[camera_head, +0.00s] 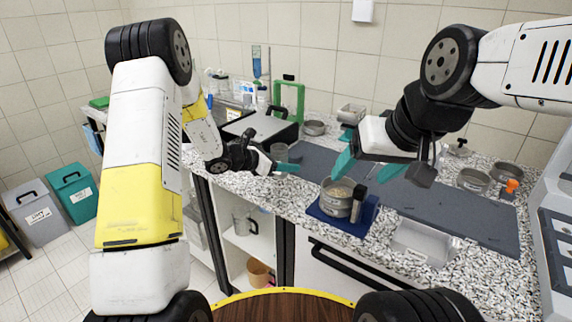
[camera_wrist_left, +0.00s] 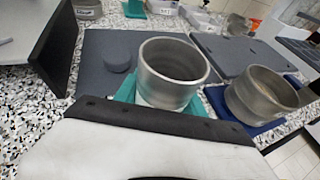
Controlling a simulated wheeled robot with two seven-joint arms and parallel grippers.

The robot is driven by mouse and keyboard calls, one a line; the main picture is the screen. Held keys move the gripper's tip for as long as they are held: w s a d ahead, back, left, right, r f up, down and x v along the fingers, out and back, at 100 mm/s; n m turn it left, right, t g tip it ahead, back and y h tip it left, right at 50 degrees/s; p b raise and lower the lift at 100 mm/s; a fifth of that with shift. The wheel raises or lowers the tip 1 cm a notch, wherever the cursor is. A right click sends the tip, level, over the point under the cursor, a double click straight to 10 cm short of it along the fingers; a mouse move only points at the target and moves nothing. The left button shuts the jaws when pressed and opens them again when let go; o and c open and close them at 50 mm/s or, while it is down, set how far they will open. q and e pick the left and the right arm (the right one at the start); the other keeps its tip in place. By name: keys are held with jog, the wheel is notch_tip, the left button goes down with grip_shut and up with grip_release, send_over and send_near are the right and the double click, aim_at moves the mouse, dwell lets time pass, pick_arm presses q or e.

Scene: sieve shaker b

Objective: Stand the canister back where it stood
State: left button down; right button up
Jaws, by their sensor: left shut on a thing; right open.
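An open, empty metal canister (camera_wrist_left: 172,72) sits between the teal fingers of my left gripper (camera_wrist_left: 165,103) in the left wrist view. In the head view the canister (camera_head: 279,151) is small and partly hidden behind the left gripper (camera_head: 284,168), near the left end of the dark grey mat. It looks upright; I cannot tell whether its bottom touches the mat. My right gripper (camera_head: 368,167) is open and empty, above and near a metal pan (camera_head: 338,197) on a blue base.
The blue base (camera_head: 327,217) with the pan also shows right of the canister in the left wrist view. A clear tray (camera_head: 420,240) lies at the counter front. A dark round disc (camera_wrist_left: 118,62) lies on the mat (camera_head: 455,216). A green frame (camera_head: 288,100) stands behind.

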aim_at(287, 179)
pick_arm(q)
jog(key=shift+w, duration=0.55)
jog(key=shift+w+f, duration=0.15)
jog(key=shift+f, duration=1.65)
jog(key=c, duration=0.7)
grip_release()
jog(key=shift+f, duration=0.15)
